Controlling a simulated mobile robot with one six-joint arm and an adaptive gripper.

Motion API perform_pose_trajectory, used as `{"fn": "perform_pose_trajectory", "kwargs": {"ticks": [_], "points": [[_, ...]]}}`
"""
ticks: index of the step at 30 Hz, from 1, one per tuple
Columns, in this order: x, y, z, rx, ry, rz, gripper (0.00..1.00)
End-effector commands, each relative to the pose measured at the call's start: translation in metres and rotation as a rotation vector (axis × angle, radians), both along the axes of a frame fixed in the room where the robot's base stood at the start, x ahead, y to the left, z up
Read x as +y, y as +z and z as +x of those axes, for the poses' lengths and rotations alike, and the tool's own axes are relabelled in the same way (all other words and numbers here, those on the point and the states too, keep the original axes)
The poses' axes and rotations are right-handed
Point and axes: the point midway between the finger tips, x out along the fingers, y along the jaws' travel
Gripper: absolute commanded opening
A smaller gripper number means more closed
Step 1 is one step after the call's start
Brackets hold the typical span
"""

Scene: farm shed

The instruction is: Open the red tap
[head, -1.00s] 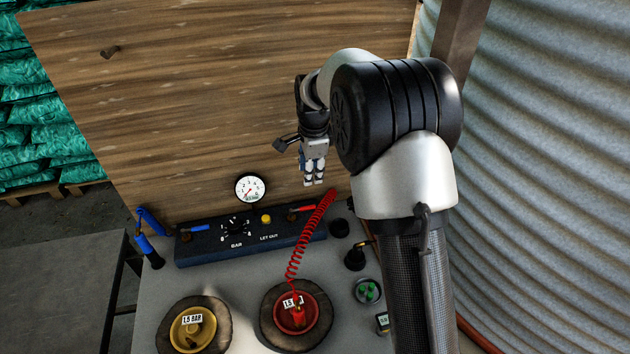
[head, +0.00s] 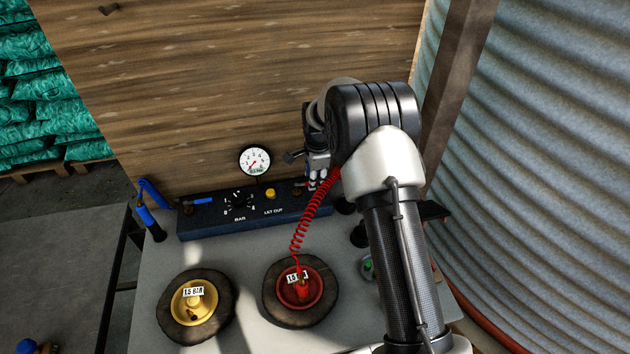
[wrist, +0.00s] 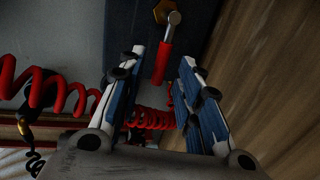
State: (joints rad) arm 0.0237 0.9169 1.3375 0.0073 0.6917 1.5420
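The red tap shows in the wrist view as a red lever sleeve (wrist: 162,62) on a metal stem with a brass nut (wrist: 161,12). In the head view the tap sits at the right end of the dark panel (head: 220,222), its red lever mostly hidden by my gripper (head: 316,184). My gripper (wrist: 163,58) is open, with one blue-lined finger on each side of the lever's end in the wrist view. A gap shows on both sides, and nothing is held. How deep the lever lies between the fingers I cannot tell.
A coiled red hose (head: 296,235) runs from beside my gripper to the red wheel hub (head: 318,290). A yellow hub (head: 212,318), a gauge (head: 255,160), a yellow button (head: 270,194) and a blue lever (head: 203,200) stand nearby. The wooden board (head: 230,80) rises behind the panel.

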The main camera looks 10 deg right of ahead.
Motion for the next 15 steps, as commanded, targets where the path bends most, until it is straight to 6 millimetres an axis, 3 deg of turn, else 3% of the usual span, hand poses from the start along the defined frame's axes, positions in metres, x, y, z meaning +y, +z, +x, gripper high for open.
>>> {"fn": "perform_pose_trajectory", "kwargs": {"ticks": [12, 15], "points": [[0.0, -0.0099, 0.0026, -0.001, 0.0, 0.0, 0.32], [0.0, -0.0098, 0.0025, -0.001, 0.0, 0.0, 0.27]]}}
